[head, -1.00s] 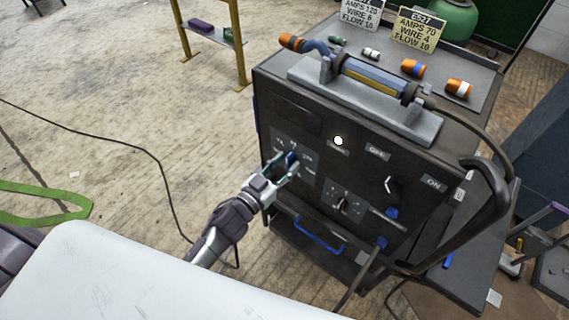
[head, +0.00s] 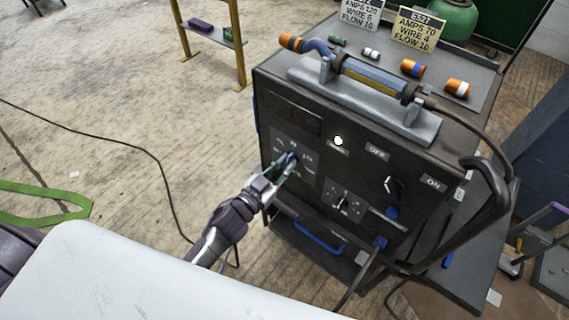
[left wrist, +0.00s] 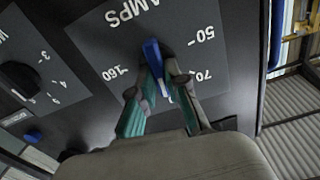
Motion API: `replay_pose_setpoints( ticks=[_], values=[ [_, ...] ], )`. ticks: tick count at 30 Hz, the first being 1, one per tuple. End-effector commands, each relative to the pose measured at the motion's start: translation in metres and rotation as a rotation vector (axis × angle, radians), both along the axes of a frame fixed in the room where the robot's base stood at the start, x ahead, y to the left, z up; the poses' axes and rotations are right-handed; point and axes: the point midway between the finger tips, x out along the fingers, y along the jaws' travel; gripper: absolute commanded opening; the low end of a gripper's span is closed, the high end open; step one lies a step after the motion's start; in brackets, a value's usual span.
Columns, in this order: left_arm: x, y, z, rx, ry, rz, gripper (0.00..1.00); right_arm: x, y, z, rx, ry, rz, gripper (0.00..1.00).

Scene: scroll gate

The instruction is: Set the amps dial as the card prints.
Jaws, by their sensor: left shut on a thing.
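The amps dial's blue knob (left wrist: 155,62) stands on a grey plate (left wrist: 95,45) marked AMPS. The numbers 50, 70 and what looks like 160 show around it. In the head view the knob (head: 291,158) is on the left of the machine's front. My left gripper (left wrist: 155,95) is shut on the knob, a finger on each side; it also shows in the head view (head: 282,170). The fingers hide part of the dial, and I cannot tell which number the knob points to. The yellow card (head: 415,30) reads ES27, AMPS 70, WIRE 4, FLOW 10. My right gripper is not in view.
A grey card (head: 361,14) reads AMPS 120, WIRE 6, FLOW 10. A second dial (head: 343,203) and an OFF/ON switch (head: 392,186) are to the right. A torch (head: 370,80) lies on the machine's top. A blue handle (head: 318,236) is below; floor is open at left.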

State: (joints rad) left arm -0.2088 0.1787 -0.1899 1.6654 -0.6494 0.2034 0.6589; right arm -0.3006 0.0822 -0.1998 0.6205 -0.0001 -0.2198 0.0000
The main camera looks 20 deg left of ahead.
Motion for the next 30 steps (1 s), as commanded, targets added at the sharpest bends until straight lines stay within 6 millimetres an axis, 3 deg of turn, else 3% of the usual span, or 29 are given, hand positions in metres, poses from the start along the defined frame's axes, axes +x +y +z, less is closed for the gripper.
replay_pose_setpoints(
  ticks=[30],
  values=[
    [-0.002, -0.004, -0.005, 0.881, -0.32, 0.0, 0.0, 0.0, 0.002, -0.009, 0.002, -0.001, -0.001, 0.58]
  ],
)
